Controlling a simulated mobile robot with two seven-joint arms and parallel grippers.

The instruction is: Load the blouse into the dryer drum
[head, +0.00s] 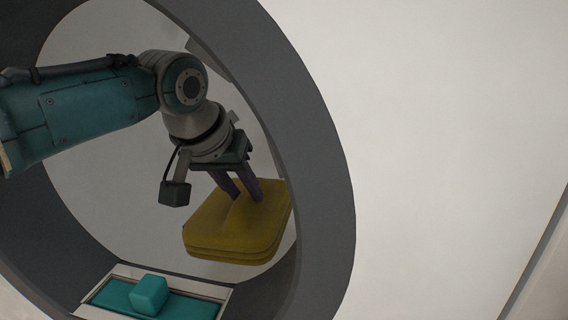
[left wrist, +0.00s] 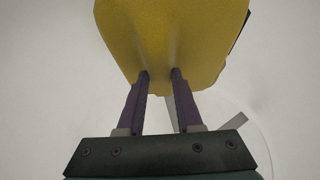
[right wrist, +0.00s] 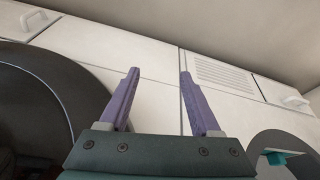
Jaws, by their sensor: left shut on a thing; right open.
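A folded yellow blouse (head: 232,226) hangs from my left gripper (head: 242,196) inside the round dryer opening, whose dark grey rim (head: 325,150) surrounds it in the head view. The pale drum interior (head: 90,225) shows behind the arm. In the left wrist view the blouse (left wrist: 172,40) fills the top middle, with the purple fingers of the left gripper (left wrist: 159,78) shut on its near edge. My right gripper (right wrist: 159,75) is open and empty in the right wrist view, in front of white machine fronts. The right gripper is not in the head view.
A teal block (head: 149,294) sits on a teal tray with a white edge (head: 127,272) low in the opening. A white front panel (head: 440,130) fills the right side. The right wrist view shows a vent grille (right wrist: 222,75), a handle (right wrist: 296,101) and dark round openings (right wrist: 40,105).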

